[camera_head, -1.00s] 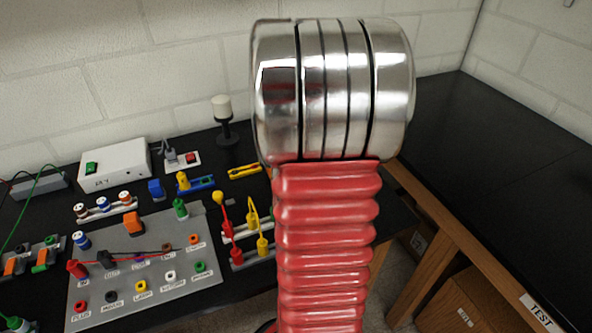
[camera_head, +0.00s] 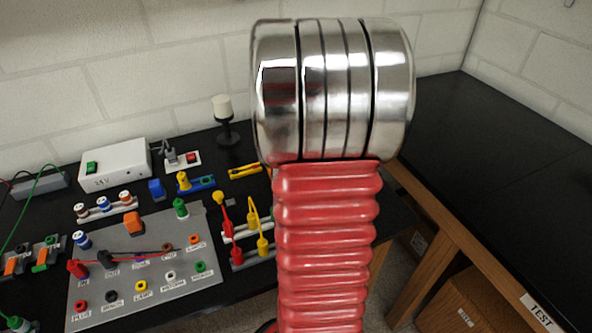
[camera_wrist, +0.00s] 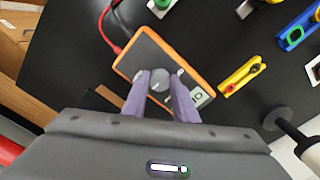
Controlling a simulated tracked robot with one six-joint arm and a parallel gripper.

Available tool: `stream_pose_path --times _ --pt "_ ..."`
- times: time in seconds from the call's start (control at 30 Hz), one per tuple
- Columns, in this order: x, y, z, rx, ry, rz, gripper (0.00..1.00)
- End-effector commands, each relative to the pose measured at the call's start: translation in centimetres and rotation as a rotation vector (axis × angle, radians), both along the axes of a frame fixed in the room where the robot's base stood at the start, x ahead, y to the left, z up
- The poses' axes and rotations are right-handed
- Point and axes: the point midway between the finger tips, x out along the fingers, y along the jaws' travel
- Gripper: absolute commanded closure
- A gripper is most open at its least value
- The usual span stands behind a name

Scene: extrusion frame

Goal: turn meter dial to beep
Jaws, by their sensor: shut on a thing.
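The meter is a dark slab with an orange rim (camera_wrist: 203,79), lying on the black bench in the wrist view. Its round grey dial (camera_wrist: 159,85) sits near the middle of its face and carries a small light mark. My gripper (camera_wrist: 161,76) has its two purple fingers on either side of the dial, shut on it. A small pale display with dark marks shows at the meter's lower right corner. In the head view my red and metal arm fills the middle, and the meter and gripper are hidden.
A red lead (camera_wrist: 106,30) runs from the meter's upper left. A yellow holder (camera_wrist: 242,75) lies close to its right. A dark stand with a white top (camera_wrist: 300,135) is at the lower right. A grey terminal panel (camera_head: 190,286) stands left of my arm.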

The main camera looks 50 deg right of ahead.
Motion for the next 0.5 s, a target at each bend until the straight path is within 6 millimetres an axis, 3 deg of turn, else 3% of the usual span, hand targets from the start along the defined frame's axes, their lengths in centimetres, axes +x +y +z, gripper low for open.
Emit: stream_pose_path --times 0.5 --pt "0.05 -0.03 0.04 -0.001 -0.001 -0.397 0.97"
